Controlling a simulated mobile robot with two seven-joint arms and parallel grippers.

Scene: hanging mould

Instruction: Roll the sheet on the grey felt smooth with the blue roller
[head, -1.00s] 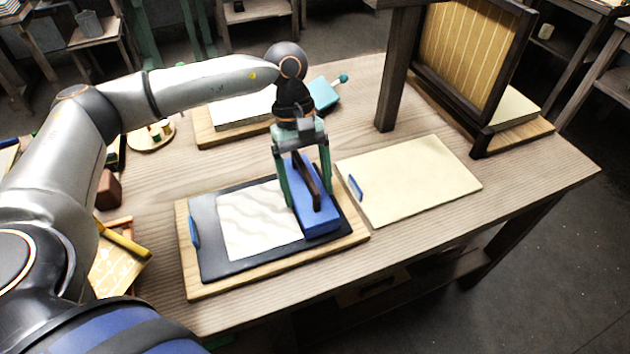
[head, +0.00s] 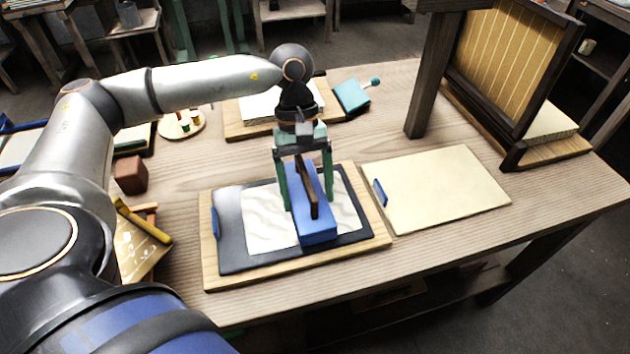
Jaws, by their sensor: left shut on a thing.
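The white sheet (head: 265,220) lies on the dark grey felt (head: 231,235), which rests on a wooden board. Wavy ripples show on the sheet to both sides of the roller. The blue roller (head: 318,234), a long blue block with a dark handle on top, sits across the middle of the sheet and hides the strip beneath it. My left gripper (head: 306,200) points down with its green fingers around the roller, shut on it. Whether the roller presses on the sheet cannot be told. My right gripper is not in view.
A cream board (head: 440,190) with a blue tab lies just right of the felt board. A dark post (head: 428,90) and a framed mould (head: 510,65) stand at the back right. A white stack (head: 262,106) and a teal block (head: 352,97) lie behind. Yellow-handled things sit at left.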

